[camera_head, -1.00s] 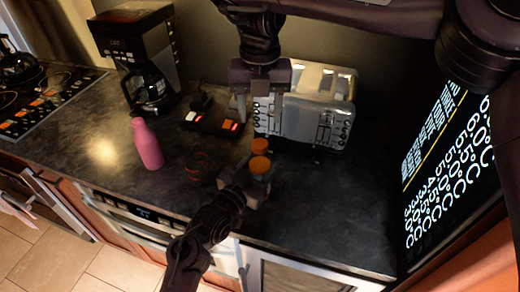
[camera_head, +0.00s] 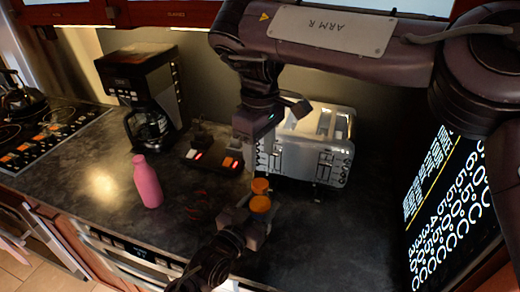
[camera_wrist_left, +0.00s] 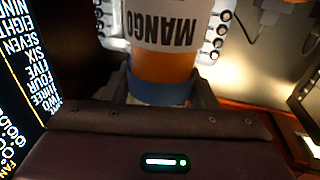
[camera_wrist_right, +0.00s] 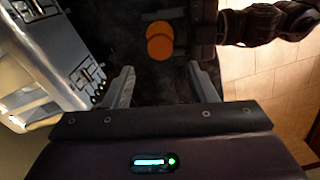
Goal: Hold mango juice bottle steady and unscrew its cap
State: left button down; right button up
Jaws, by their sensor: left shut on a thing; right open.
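The mango juice bottle (camera_wrist_left: 162,65) shows in the left wrist view with a white MANGO label, upside down there, and a blue band. My left gripper (camera_head: 243,217) is shut on it, with fingers on both sides in the left wrist view (camera_wrist_left: 160,92). In the head view, two orange round shapes (camera_head: 260,204) show at the bottle, one partly behind the other. I cannot tell which is the cap. My right gripper (camera_head: 256,150) is open above and behind them. In the right wrist view, its fingers (camera_wrist_right: 163,85) are apart and empty, with the orange shapes (camera_wrist_right: 159,46) beyond the tips.
A silver toaster (camera_head: 318,150) stands close behind and right of the bottle. A pink bottle (camera_head: 147,182) and a coffee maker (camera_head: 145,95) stand to the left. A dark device with red lights (camera_head: 213,158) lies between. The dark counter (camera_head: 310,235) is clear at front right.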

aim_at(260, 183)
jog(key=m, duration=1)
jog(key=shift+f, duration=4)
